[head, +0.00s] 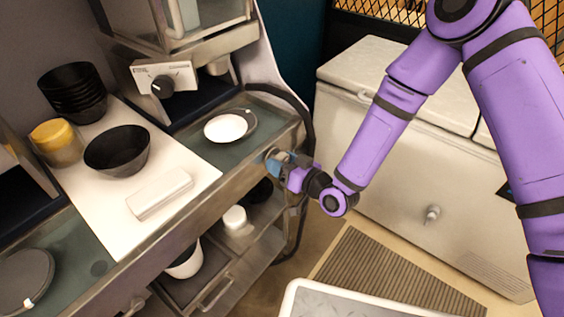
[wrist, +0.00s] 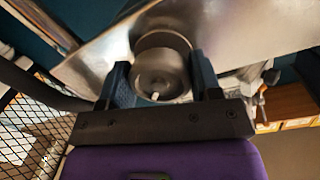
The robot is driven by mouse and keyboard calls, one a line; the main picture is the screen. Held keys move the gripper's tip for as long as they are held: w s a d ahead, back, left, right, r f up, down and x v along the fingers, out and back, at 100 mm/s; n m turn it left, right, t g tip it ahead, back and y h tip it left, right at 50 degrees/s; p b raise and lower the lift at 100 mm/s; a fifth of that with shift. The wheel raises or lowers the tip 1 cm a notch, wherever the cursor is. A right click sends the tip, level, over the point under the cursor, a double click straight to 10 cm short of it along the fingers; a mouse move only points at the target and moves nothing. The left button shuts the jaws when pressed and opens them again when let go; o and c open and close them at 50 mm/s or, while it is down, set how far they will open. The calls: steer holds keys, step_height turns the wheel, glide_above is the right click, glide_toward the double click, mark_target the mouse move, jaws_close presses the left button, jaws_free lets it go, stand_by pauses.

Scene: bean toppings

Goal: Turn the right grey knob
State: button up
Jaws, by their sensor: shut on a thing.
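The right grey knob (wrist: 162,72) is a round metal knob on the steel counter front, filling the middle of the wrist view. A small white mark shows at its lower edge. In the head view it is mostly hidden by my gripper (head: 279,164), at the right end of the counter's front edge. My gripper also shows in the wrist view (wrist: 161,80), with one dark finger on each side of the knob. It is shut on the knob.
A white plate (head: 226,127) sits on the counter's sunken top just behind the knob. Black bowls (head: 117,150), a yellow-lidded jar (head: 56,142) and a white block (head: 160,193) stand farther left. A white chest freezer (head: 400,150) is on the right. Shelves lie below the counter.

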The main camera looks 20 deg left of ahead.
steer(key=m, duration=0.5)
steer(key=shift+g, duration=0.3)
steer(key=shift+m+g, duration=0.4)
steer(key=shift+m, duration=1.7)
steer(key=o, duration=0.9)
steer(key=v, duration=1)
steer(key=shift+d, duration=0.4)
steer(key=shift+s+f, duration=0.1)
steer(key=shift+s, duration=0.05)
